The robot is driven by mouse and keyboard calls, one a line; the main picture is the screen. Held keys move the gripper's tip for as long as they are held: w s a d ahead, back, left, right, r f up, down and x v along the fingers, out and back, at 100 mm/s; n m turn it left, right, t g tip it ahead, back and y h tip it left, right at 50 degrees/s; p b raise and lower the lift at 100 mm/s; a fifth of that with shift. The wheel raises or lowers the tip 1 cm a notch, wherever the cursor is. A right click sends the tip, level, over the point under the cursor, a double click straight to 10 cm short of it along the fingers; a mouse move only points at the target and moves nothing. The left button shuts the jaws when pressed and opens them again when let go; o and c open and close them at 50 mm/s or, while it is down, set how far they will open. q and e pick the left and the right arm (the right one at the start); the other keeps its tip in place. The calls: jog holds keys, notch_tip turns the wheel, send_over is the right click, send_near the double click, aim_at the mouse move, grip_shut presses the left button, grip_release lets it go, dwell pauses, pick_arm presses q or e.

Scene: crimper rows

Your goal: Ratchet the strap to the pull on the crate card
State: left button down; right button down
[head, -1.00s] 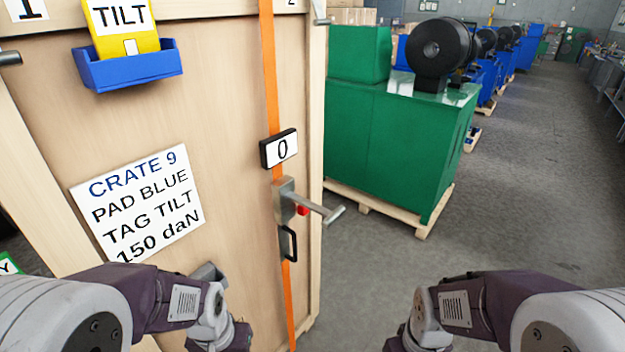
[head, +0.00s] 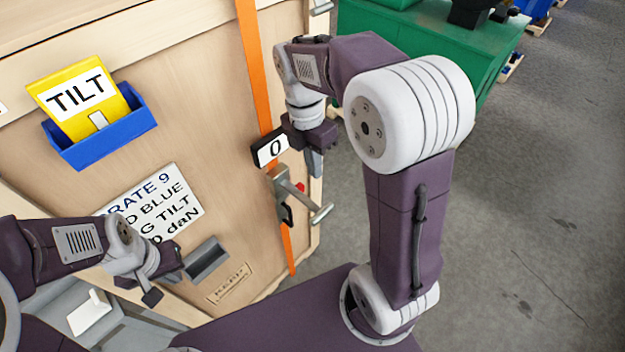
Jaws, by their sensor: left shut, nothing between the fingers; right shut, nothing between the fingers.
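An orange strap (head: 253,75) runs down the crate's right side. The ratchet (head: 285,183) on it has a grey handle (head: 318,214) sticking out right and a red button (head: 300,187). The display (head: 272,150) above it reads 0. My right gripper (head: 316,165) is shut and empty, pointing down just right of the display and above the handle. My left gripper (head: 165,278) is shut and empty, low in front of the crate, left of a grey recess.
A yellow TILT tag (head: 75,98) sits in a blue holder (head: 105,143) at upper left. A grey pocket (head: 207,260) and a small "KEEP" plate (head: 231,285) are low on the crate. A green machine (head: 440,35) stands behind. The floor at right is clear.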

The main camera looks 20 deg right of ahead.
jog(key=p, duration=0.1)
send_near(322, 211)
jog(key=f, duration=0.3)
jog(key=s+f, duration=0.1)
jog(key=f, duration=0.1)
jog(key=shift+d+f, duration=0.2)
jog(key=shift+f, duration=0.05)
jog(key=shift+s+f, duration=0.1)
jog(key=shift+f, duration=0.55)
jog(key=shift+f, duration=0.1)
